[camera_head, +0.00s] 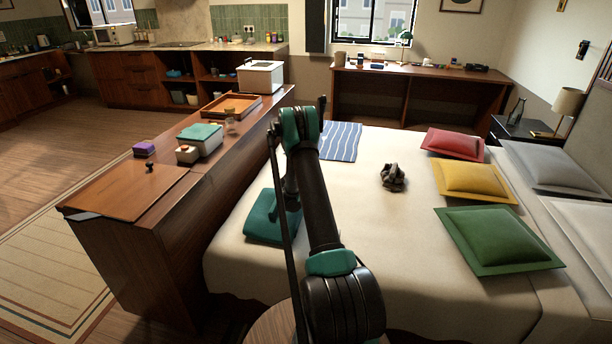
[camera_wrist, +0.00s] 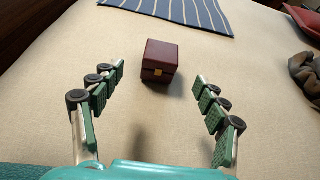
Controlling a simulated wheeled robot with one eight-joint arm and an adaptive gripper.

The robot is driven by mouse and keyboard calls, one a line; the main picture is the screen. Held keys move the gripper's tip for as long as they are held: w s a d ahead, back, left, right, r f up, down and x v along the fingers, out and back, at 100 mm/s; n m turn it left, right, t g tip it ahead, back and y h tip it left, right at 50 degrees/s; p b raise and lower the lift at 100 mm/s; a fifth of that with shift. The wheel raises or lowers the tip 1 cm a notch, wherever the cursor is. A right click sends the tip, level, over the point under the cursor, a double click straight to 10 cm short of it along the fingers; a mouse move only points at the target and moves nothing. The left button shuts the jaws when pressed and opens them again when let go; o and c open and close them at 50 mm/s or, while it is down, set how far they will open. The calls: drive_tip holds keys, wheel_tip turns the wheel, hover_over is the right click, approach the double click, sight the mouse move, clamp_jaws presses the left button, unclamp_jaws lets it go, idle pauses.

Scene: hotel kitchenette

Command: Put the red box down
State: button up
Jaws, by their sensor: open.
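The red box (camera_wrist: 161,60) is a small dark red cube with a gold clasp on its front. In the wrist view it rests upright on the beige bedspread, just beyond my fingertips and centred between them. My gripper (camera_wrist: 160,78) is open, its two green-padded fingers spread wide, with nothing between the pads. The fingers do not touch the box. In the head view the box is hidden behind my arm, and my fingertips cannot be made out there.
A blue striped cloth (camera_head: 340,141) lies beyond the box. A dark crumpled item (camera_head: 393,178) lies to the right, with red (camera_head: 454,143), yellow (camera_head: 474,181) and green (camera_head: 497,239) cushions farther right. A wooden counter (camera_head: 160,235) with several items stands left. The bedspread around the box is clear.

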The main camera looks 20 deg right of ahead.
drive_tip(key=x, duration=1)
drive_tip(key=shift+w+d+r, duration=0.1)
drive_tip(key=shift+d, duration=0.1)
drive_tip(key=shift+r, duration=0.1)
drive_tip(key=c, duration=1.4)
